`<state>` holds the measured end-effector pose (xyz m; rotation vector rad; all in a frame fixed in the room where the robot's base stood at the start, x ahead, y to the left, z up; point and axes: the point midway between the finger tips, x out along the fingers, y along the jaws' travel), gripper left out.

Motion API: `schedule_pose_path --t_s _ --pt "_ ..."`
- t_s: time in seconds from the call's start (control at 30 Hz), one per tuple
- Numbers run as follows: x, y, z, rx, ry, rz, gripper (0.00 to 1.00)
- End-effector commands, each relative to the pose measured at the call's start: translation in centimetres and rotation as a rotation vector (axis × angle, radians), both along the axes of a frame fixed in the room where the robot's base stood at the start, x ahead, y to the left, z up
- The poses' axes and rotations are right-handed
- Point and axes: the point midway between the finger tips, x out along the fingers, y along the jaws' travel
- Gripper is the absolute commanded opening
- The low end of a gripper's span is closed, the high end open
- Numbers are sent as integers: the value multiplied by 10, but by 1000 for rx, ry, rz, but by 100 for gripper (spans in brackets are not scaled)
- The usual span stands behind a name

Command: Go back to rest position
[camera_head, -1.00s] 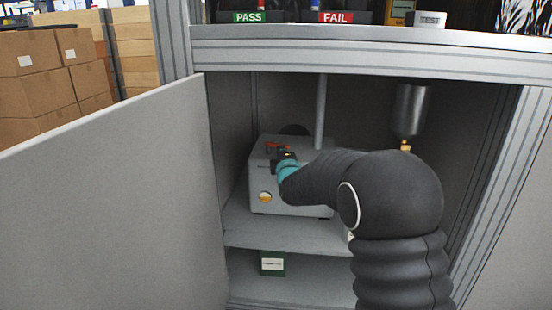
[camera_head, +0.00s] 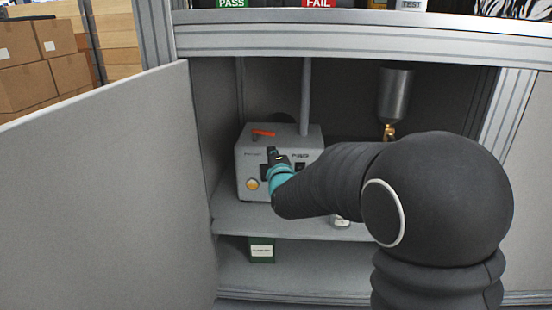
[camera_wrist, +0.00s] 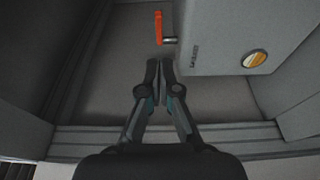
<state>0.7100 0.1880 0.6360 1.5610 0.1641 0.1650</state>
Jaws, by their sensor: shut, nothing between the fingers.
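My gripper (camera_wrist: 158,75) is shut and empty. In the wrist view its fingertips point at the cabinet floor beside a grey box, apart from the orange-red lever (camera_wrist: 159,27). In the head view my gripper (camera_head: 273,152) is in front of the grey box (camera_head: 247,163) and hides part of its front face.
The cabinet door (camera_head: 100,190) stands open at the left. A metal canister with a brass fitting (camera_head: 396,95) hangs at the right inside. A small green box (camera_head: 262,250) stands on the lower shelf. The cabinet's frame beam (camera_head: 340,40) runs above my arm.

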Motion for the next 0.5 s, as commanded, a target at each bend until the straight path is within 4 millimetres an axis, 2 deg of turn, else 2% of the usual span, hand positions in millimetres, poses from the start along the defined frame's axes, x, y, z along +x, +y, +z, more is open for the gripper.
schedule_pose_path --t_s 0.1,0.33,0.43,0.5 --pt "-13 -7 0 0 0 -1 0" --pt "-21 -12 -2 56 23 -2 0" --pt "-23 -11 -21 166 132 -1 0" --pt "-29 -9 -49 266 270 -12 0"
